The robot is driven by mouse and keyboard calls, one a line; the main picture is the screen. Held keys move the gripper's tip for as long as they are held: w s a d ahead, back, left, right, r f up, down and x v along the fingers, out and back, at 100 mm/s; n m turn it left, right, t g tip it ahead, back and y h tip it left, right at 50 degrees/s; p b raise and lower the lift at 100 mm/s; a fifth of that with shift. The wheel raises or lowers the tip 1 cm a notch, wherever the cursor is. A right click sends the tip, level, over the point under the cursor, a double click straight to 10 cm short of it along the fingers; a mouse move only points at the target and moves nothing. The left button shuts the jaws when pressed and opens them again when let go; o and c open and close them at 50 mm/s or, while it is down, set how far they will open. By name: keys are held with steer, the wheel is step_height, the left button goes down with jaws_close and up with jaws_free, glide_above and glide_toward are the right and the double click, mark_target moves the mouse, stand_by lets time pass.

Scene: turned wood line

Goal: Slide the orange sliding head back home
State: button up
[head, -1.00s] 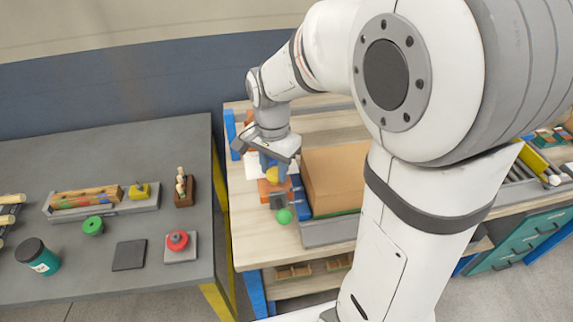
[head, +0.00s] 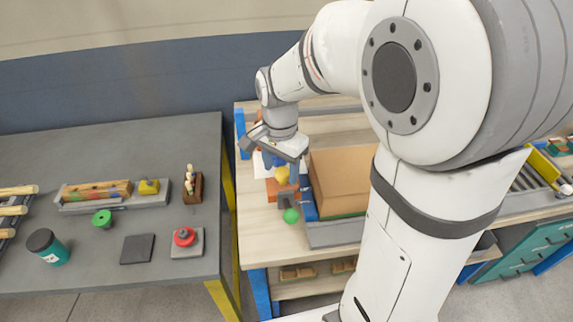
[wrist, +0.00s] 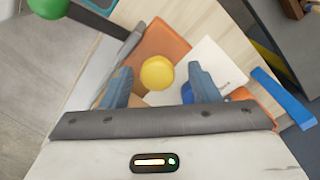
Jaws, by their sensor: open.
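The orange sliding head (head: 273,188) is on the wooden bench below my gripper. A round yellow knob (head: 282,176) shows above the orange part. In the wrist view, the orange surface (wrist: 165,41) lies beyond the yellow knob (wrist: 157,73). My gripper (head: 280,172) points down over it. Its two blue-grey fingers (wrist: 160,84) are open, one on each side of the knob, with visible gaps. I cannot tell whether the fingertips are level with the knob or above it. My gripper hides part of the head and what lies behind it.
A green ball (head: 291,216) on a dark mount stands at the front. A large cardboard box (head: 345,180) is close on the right. A blue bar (wrist: 283,95) runs along the bench edge. The grey table (head: 90,260) at left holds a red button (head: 185,236) and other items.

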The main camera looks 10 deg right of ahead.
step_height(320, 180, up, 8)
steer(key=shift+f+b, duration=0.1)
steer(key=shift+b, duration=0.3)
stand_by(0.3)
steer(key=s+d+f+n+t, duration=0.1)
steer(key=s+d+n, duration=0.1)
steer(key=s+n, duration=0.3)
steer(key=s+d+f+n+t, duration=0.1)
steer(key=s+d+n+t, duration=0.1)
steer(key=s+n, duration=0.3)
steer(key=s, duration=0.3)
steer(key=shift+s+d+f, duration=0.2)
steer(key=shift+d+f, duration=0.1)
stand_by(1.2)
